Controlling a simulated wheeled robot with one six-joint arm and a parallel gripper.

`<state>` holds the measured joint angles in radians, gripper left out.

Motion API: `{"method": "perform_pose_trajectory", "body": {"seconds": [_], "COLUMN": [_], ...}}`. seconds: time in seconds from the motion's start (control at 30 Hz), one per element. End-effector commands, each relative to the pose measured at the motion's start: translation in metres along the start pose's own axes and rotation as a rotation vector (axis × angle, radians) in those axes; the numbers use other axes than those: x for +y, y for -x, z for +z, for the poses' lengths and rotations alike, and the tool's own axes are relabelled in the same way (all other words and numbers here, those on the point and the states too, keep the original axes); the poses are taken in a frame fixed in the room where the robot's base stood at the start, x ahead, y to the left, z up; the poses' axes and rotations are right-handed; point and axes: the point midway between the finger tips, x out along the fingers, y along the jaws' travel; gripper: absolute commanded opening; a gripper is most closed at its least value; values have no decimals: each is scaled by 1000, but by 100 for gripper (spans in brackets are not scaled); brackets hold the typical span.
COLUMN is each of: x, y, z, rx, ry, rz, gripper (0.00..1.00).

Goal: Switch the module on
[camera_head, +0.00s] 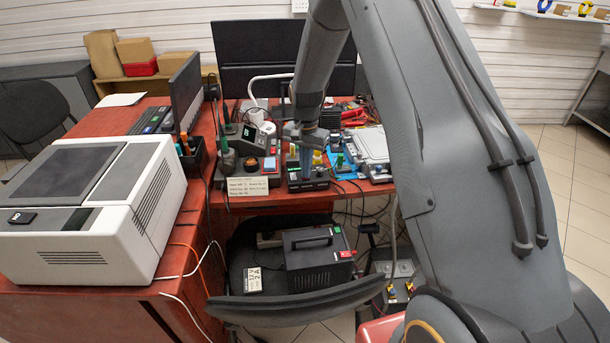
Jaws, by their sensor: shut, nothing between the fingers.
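A printed card (255,188) hangs at the bench edge. A large white-and-grey machine (90,215) fills the left bench. Tools, cables and a grey case (373,146) crowd the right side. My arm hides much of the right. The chair (300,300) stands in front.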

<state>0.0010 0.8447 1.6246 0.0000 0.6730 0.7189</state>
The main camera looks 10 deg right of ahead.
Motion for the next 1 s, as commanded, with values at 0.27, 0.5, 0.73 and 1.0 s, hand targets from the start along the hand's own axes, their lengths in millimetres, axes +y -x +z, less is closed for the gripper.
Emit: {"method": "perform_pose_trajectory", "body": {"seconds": [0.27,0.5,0.73,1.0], "x": [0,0,0,0], "y": [-3,6,24,43], "z": [0,0,0,0], "rx": [1,1,2,2], "ry": [0,0,0,0], "rz": [0,-1,-2,-1], "gripper": [0,0,0,0]}}
